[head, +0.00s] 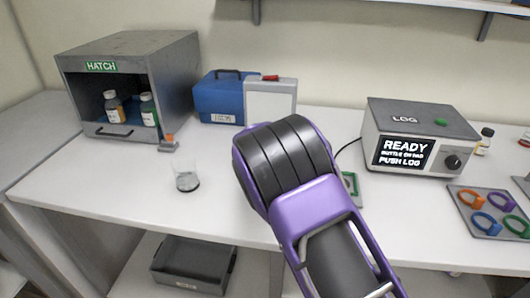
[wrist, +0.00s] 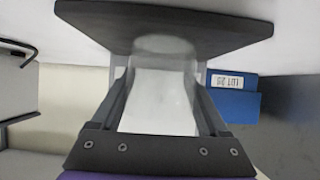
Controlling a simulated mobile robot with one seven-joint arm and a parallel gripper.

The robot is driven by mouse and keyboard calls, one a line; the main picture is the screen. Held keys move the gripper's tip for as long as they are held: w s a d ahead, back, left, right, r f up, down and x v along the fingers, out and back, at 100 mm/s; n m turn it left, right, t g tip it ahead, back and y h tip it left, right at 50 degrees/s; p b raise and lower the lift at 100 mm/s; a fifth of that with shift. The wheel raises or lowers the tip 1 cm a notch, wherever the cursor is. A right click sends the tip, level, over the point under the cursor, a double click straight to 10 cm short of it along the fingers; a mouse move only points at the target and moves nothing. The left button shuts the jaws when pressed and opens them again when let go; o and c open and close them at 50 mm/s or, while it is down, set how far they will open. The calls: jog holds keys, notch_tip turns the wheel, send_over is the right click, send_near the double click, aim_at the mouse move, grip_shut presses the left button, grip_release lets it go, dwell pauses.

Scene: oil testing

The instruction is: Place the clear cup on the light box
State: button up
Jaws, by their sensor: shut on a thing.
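My gripper (wrist: 163,82) has its fingers around a faint clear cup (wrist: 165,46) in the wrist view. The cup's rounded edge overlaps a dark flat plate (wrist: 95,22), which looks like the base of the light box. I cannot tell whether the cup touches the plate. The light box's white panel (wrist: 160,105) shows between the fingers. In the head view, the light box (head: 270,97) stands at the back of the table, its lower part behind my arm. My gripper and the held cup are hidden there.
A second clear glass (head: 187,178) with a dark bottom stands on the table at left. A blue case (head: 218,98) is just left of the light box. The grey HATCH cabinet (head: 130,60) is at left, the LOG machine (head: 420,140) and ring tray (head: 470,228) at right.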

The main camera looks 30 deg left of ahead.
jog(key=o, duration=1.3)
jog(key=shift+c, duration=0.2)
jog(key=shift+r, duration=0.25)
jog(key=v, duration=1.2)
jog(key=shift+f+p, duration=0.15)
jog(key=shift+p, duration=0.15)
